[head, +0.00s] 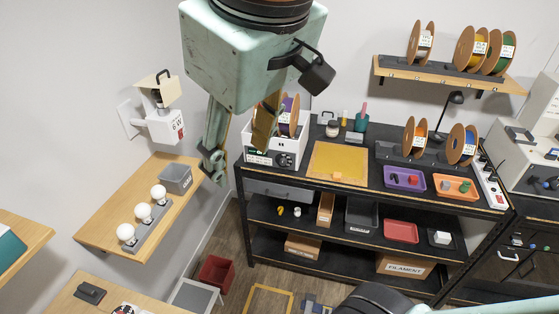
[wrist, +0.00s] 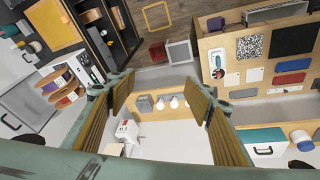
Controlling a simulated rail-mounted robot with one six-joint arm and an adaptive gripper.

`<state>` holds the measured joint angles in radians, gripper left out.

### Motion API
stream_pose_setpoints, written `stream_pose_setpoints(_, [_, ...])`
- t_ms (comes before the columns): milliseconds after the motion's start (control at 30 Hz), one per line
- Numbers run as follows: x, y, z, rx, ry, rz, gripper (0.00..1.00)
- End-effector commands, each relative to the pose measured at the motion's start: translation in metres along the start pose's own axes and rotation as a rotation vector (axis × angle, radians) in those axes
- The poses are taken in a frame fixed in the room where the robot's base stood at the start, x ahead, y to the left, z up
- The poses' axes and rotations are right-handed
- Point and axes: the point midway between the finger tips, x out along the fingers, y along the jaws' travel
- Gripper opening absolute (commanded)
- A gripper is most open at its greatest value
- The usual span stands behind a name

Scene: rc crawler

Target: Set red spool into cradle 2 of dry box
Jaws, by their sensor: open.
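The dry box (head: 271,158) is a white box with a dark front panel at the left end of the black workbench. A brown-flanged spool with purple filament (head: 292,108) stands in it; the rest of its inside is partly hidden behind my finger. The dry box (wrist: 90,76) also shows at the left of the wrist view, beside brown spools (wrist: 55,86). I cannot pick out a red spool for certain in either view. My gripper (head: 237,160) is open and empty, high in front of the dry box and to its left. Its spread fingers frame the wrist view (wrist: 163,100).
A wall shelf (head: 440,74) holds several spools. Orange (head: 416,133) and blue (head: 464,144) spools stand on the workbench. A yellow mat (head: 338,160) lies right of the dry box. A wooden wall shelf with white bulbs (head: 143,212) is at left.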

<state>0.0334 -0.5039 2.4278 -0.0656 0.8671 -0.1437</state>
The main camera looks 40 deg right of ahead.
Motion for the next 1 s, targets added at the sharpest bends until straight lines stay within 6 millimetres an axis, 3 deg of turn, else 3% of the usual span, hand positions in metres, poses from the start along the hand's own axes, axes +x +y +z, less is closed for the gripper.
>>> stream_pose_setpoints(33, [0.001,-0.01,0.019,0.032,-0.001,-0.017,0.47])
stream_pose_setpoints(100, [0.0,-0.019,0.031,0.071,-0.001,-0.033,0.47])
stream_pose_setpoints(300, [-0.001,-0.032,0.052,0.144,-0.004,-0.057,0.47])
stream_pose_setpoints(1000, [-0.001,-0.035,0.056,0.16,-0.008,-0.062,0.47])
